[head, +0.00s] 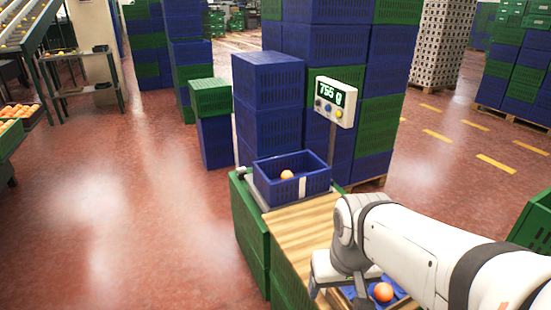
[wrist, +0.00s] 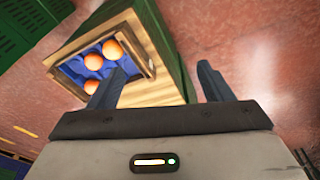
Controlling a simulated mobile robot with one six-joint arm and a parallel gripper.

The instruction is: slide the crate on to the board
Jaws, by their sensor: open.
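In the head view my arm reaches over the board's right part, and the fingertips are hard to make out. The crate is not visible in the wrist view.
A wooden-rimmed tray (wrist: 146,50) with blue lining and several oranges (wrist: 113,49) is set in the near end of the stand. A display (head: 335,102) reading 756 g stands on a post behind the crate. Stacked blue crates (head: 268,100) rise behind; open floor lies left.

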